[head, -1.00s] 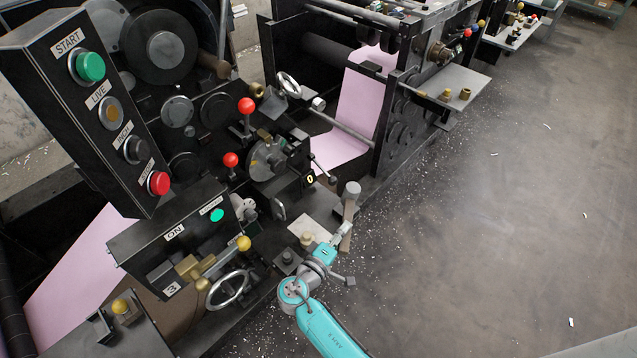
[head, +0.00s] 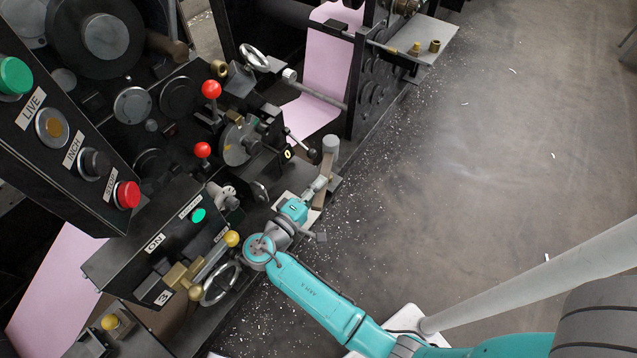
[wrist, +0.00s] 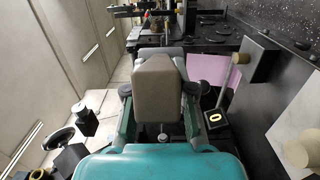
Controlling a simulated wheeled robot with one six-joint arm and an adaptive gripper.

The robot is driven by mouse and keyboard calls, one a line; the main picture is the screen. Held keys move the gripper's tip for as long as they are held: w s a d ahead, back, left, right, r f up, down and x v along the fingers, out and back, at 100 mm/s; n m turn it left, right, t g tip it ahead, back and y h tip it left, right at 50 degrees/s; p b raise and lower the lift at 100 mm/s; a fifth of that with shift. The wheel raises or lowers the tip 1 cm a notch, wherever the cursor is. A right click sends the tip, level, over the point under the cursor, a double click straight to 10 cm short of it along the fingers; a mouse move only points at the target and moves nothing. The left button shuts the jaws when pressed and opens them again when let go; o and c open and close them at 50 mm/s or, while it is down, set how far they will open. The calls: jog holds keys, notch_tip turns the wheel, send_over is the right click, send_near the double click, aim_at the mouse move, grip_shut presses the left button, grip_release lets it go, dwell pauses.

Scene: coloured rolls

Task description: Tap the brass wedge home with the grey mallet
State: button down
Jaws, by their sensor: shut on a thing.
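The mallet shows in the head view with an upright grey head (head: 331,147) above a brown handle (head: 323,186). My gripper (head: 318,186) is shut on the handle, beside the machine's front edge. In the wrist view my gripper (wrist: 160,105) has a finger on each side of a brown block-shaped end (wrist: 157,88), which looks like the handle seen end-on and hides what lies behind it. I cannot pick out the brass wedge with certainty in either view.
The machine has red-knobbed levers (head: 203,150), a counter showing 0 (head: 289,154), a handwheel (head: 220,284) and a button panel (head: 75,150) close to my arm. A pink paper web (head: 330,70) runs behind. The floor (head: 500,180) at right is open, with scattered scraps.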

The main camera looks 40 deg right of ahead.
notch_tip(320, 180, down, 9)
jog(key=shift+f, duration=0.2)
dwell(0.6)
jog(key=shift+r, duration=0.1)
jog(key=shift+r, duration=2.75)
notch_tip(320, 180, down, 7)
notch_tip(320, 180, up, 7)
jog(key=shift+r, duration=0.2)
jog(key=shift+f, duration=0.25)
